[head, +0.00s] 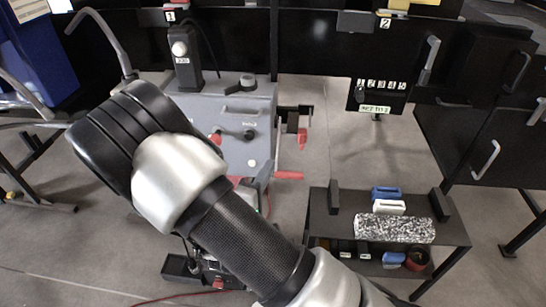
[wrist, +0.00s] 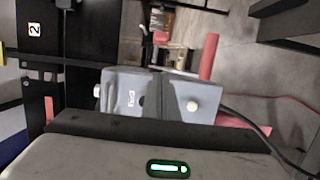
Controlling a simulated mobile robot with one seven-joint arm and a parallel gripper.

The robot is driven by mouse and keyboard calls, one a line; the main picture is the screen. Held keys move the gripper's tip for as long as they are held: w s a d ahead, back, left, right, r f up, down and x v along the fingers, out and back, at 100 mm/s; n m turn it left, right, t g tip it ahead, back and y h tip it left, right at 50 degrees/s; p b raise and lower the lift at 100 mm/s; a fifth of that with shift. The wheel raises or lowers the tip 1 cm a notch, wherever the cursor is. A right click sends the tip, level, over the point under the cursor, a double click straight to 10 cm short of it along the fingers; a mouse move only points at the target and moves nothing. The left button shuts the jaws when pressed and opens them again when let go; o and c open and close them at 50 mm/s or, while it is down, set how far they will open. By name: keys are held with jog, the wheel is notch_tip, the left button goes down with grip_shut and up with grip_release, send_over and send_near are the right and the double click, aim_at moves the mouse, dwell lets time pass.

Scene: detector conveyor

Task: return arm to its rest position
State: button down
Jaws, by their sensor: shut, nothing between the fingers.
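My arm crosses the head view from the bottom centre up to the left, with its black and silver bent joint (head: 180,175) in front of the grey machine (head: 240,115). My gripper's fingers do not show in either view, and the arm hides part of the machine's left side. The wrist view is turned sideways and shows a grey machine housing (wrist: 145,97) with white knobs and red handles beyond a pale body with a green light.
A black cart (head: 450,232) at the lower right holds a speckled block (head: 394,228) and blue and white pieces. A black cabinet wall (head: 310,45) spans the back. A grey metal frame (head: 35,120) stands at the left. Floor (head: 350,150) shows between machine and cart.

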jog(key=shift+s+a, duration=0.25)
jog(key=shift+s, duration=0.3)
